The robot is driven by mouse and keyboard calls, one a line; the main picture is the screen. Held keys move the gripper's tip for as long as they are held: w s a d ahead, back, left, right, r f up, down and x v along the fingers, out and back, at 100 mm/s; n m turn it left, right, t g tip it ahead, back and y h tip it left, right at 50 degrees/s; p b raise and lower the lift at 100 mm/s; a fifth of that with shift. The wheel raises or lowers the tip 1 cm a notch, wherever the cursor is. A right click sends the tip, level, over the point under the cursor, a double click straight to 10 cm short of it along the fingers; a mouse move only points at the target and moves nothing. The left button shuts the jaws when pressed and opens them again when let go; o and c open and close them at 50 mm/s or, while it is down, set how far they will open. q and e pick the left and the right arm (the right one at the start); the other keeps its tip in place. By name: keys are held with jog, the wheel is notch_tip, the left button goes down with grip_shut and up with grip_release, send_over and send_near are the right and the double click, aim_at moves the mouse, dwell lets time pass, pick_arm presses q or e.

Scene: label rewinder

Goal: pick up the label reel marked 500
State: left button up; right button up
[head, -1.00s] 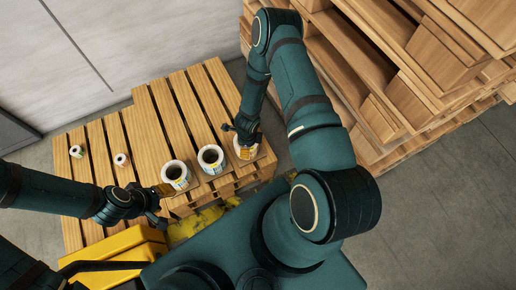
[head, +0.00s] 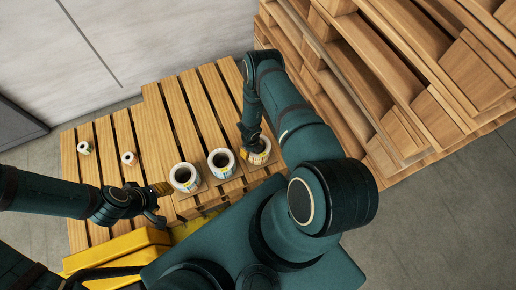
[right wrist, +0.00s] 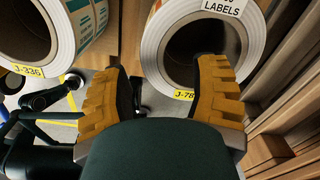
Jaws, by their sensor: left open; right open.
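Three large label reels stand in a row on the slatted pallet deck: a left one (head: 184,185), a middle one (head: 220,170) and a right one (head: 262,157). No 500 can be read. In the right wrist view the nearest reel (right wrist: 157,50) reads "LABELS" with the number above cut off, and has a yellow tag starting "J-78". My right gripper (head: 252,149) is at the right reel; its open yellow-padded fingers (right wrist: 160,88) are in front of that reel, the right finger across its dark core. My left gripper (head: 160,203) is open and empty, left of the left reel.
A reel tagged J-336 (right wrist: 35,35) stands left in the right wrist view. Two small rolls lie on the deck, one far left (head: 84,148) and one nearer (head: 129,158). Stacked wooden pallets (head: 400,90) rise close to my right arm. A yellow box (head: 115,248) is at lower left.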

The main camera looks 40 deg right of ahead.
aim_at(251, 154)
jog(key=f, duration=0.1)
jog(key=f+b, duration=0.1)
jog(key=f, duration=0.1)
jog(key=f+b, duration=0.1)
jog(key=f, duration=0.1)
jog(key=shift+a, duration=0.25)
jog(key=shift+r, duration=0.1)
grip_shut()
